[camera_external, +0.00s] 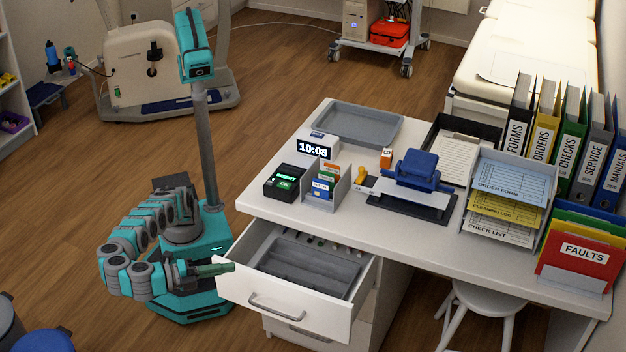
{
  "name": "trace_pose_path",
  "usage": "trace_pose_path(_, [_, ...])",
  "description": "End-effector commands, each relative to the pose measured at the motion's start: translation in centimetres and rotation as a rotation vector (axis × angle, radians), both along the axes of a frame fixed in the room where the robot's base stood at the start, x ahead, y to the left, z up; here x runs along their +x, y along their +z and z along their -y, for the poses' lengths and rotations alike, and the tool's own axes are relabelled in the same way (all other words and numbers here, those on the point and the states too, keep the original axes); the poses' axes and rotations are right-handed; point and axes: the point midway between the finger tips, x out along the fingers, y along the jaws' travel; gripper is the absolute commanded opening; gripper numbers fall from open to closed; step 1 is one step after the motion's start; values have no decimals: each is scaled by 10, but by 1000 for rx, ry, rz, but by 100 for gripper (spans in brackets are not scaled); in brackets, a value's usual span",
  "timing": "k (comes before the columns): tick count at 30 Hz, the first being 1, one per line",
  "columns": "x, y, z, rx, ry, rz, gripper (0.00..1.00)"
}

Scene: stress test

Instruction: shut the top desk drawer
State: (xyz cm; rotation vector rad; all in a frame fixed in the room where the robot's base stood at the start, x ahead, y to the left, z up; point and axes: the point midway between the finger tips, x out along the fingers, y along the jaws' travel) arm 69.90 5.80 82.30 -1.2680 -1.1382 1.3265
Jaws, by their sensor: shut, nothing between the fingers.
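The top desk drawer (287,311) is pulled out from the white desk (480,258). A grey tray (303,270) lies inside it, with small items behind the tray. The drawer has a metal bar handle (276,308) on its front. My gripper (230,267) is shut and empty. It is at the drawer's left front corner, at about the height of the rim. I cannot tell whether the fingertips touch the drawer. My arm reaches low from my base, left of the desk.
Another drawer (300,333) below looks shut. The desktop carries a clock (314,148), a card terminal (285,183), a blue punch (417,170), paper trays (505,200) and binders. A white stool (486,303) stands under the desk at right. The floor in front is partly clear.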

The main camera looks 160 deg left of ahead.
Motion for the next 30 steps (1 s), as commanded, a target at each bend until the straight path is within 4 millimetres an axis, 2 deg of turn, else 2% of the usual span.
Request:
trace_pose_path(6, [13,-11,18,61,-9,15,0])
trace_pose_path(18, [22,-23,38,125,-18,30,0])
trace_pose_path(30, [22,-44,37,125,-18,29,0])
